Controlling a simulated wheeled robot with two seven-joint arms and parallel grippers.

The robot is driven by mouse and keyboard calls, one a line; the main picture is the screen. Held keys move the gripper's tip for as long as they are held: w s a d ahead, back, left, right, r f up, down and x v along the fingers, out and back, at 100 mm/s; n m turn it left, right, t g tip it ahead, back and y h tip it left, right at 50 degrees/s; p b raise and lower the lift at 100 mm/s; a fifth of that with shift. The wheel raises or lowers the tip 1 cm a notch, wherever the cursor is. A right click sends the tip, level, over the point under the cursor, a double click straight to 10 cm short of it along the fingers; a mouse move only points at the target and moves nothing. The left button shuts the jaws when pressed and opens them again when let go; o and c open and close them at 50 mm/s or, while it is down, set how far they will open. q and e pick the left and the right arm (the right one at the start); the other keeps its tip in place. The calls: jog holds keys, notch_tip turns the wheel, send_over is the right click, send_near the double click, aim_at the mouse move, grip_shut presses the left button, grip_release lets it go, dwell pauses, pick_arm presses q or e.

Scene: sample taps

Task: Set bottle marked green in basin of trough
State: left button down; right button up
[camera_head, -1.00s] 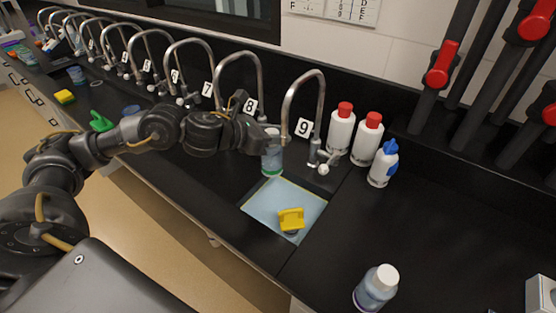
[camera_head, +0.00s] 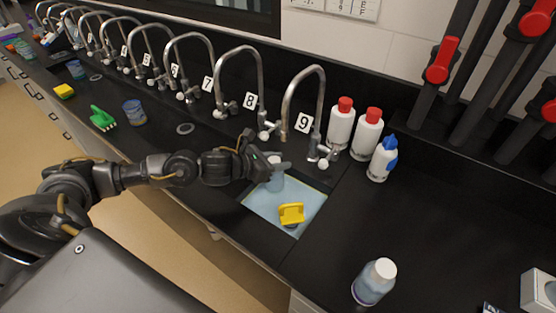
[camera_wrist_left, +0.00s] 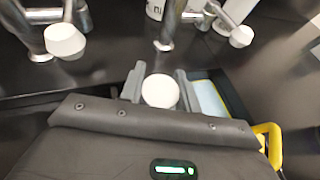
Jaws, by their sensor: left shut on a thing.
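My left gripper (camera_head: 275,166) is shut on a clear bluish bottle with a white cap (camera_head: 275,182). The bottle is upright at the back left corner of the trough's light-blue basin (camera_head: 262,206). I cannot tell whether its base touches the basin floor, and its green band, seen earlier, is hard to make out now. In the left wrist view the white cap (camera_wrist_left: 160,91) shows between the two grey fingers. A yellow object (camera_head: 291,213) is in the basin. My right gripper is not in view.
Tap 9 (camera_head: 320,110) arches behind the basin. Two red-capped white bottles (camera_head: 340,128) and a blue-topped bottle (camera_head: 381,162) stand right of it. A purple-banded bottle (camera_head: 373,284) stands at front right. A blue cup (camera_head: 134,112) and green brush (camera_head: 102,118) lie left.

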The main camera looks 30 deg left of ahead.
pick_arm(q)
jog(key=shift+f, duration=0.15)
jog(key=c, duration=1.5)
grip_release()
jog(key=shift+f, duration=0.1)
jog(key=o, duration=0.5)
